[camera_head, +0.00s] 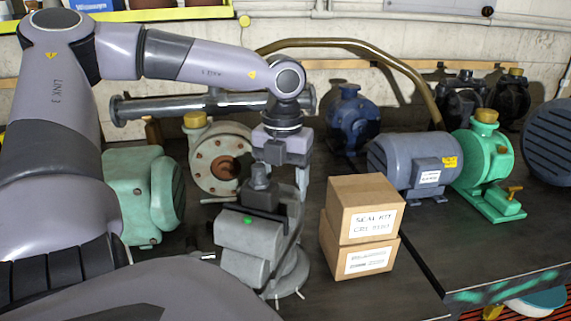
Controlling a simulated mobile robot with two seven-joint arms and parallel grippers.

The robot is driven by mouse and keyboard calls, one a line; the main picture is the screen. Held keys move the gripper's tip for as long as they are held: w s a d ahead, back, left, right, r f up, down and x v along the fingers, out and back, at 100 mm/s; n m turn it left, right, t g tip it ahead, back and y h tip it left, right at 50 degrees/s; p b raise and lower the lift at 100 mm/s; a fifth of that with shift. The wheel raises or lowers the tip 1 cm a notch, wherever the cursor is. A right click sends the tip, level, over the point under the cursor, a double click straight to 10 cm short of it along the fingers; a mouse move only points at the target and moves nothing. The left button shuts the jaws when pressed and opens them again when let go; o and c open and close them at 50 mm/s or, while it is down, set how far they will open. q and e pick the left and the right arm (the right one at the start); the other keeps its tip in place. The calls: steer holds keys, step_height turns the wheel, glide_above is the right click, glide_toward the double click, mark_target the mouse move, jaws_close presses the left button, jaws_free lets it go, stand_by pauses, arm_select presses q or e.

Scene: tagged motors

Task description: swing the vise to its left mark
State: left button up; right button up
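The grey vise (247,240) stands on the dark bench in the middle of the camera_head view, with a green dot on its top face and a round base below it. My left gripper (283,182) points down at the upper part of the vise. One finger shows at the right of the vise's upper block. The other finger is hard to make out against the vise, so I cannot tell whether the gripper touches or grasps it. No left mark is clearly visible. My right gripper is not in view.
Two stacked cardboard boxes (362,208) stand close to the right of the vise. A green motor (143,195) and a cream flanged pump (219,160) stand at the left and behind. A grey motor (412,163) and a green pump (485,160) stand at the right. A brass pipe (345,43) arches behind.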

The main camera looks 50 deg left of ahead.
arm_select(q)
steer(key=shift+w+d, duration=0.1)
stand_by(0.6)
steer(key=o, duration=1.5)
steer(key=shift+r, duration=3.65)
